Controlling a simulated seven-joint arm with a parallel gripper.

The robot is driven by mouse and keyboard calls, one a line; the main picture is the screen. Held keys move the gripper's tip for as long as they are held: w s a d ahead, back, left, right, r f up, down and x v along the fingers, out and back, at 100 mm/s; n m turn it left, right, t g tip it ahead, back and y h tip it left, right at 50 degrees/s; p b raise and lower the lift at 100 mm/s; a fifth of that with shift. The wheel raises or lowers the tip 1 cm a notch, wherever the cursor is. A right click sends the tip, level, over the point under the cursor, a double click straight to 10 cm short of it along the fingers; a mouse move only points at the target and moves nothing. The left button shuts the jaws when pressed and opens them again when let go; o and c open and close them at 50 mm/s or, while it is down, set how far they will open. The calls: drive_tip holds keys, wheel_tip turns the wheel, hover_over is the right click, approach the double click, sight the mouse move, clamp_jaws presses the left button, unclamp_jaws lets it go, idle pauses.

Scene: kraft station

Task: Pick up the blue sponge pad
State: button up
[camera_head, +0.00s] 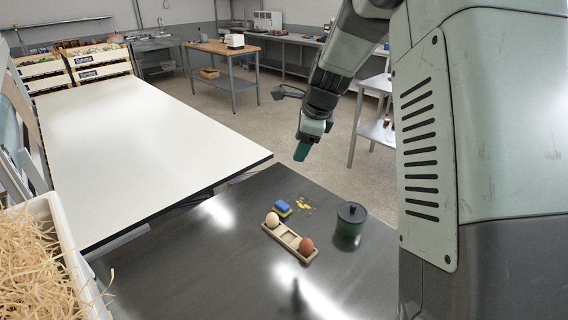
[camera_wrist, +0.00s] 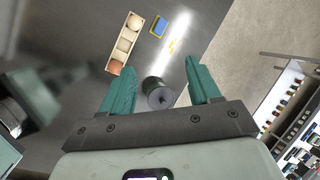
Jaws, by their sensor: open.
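The blue sponge pad (camera_head: 282,207) lies on the dark table, with a yellow layer showing under its blue top. It also shows in the wrist view (camera_wrist: 158,25), near the top middle. My gripper (camera_head: 302,150) is raised above the table's far edge, up and to the right of the sponge in the head view. In the wrist view the two green fingers (camera_wrist: 162,82) are spread wide with nothing held between them. The sponge is apart from the fingers and fully visible.
A wooden holder (camera_head: 283,235) with a pale egg (camera_head: 272,219) and a brown egg (camera_head: 306,246) sits close in front of the sponge. A dark lidded jar (camera_head: 349,224) stands to the right. Yellow crumbs or stains (camera_head: 304,204) lie beside the sponge. A white table (camera_head: 130,150) adjoins left.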

drive_tip(key=w+a+f+m, duration=0.1)
drive_tip(key=w+f+m, duration=0.2)
drive_tip(key=f, duration=0.4)
drive_tip(key=w+f+m, duration=0.3)
drive_tip(key=f, duration=0.3)
drive_tip(key=m, duration=0.2)
hover_over(282, 204)
drive_tip(key=s+d, duration=0.2)
drive_tip(key=shift+g+y, duration=0.3)
drive_tip(key=f, duration=1)
drive_tip(key=shift+w, duration=0.25)
drive_tip(key=shift+x, duration=2.9)
drive_tip(key=shift+s, duration=0.2)
drive_tip(key=c, duration=1.1)
drive_tip(key=shift+r, duration=0.1)
drive_tip(key=shift+c, duration=0.2)
wheel_tip(282, 204, up, 10)
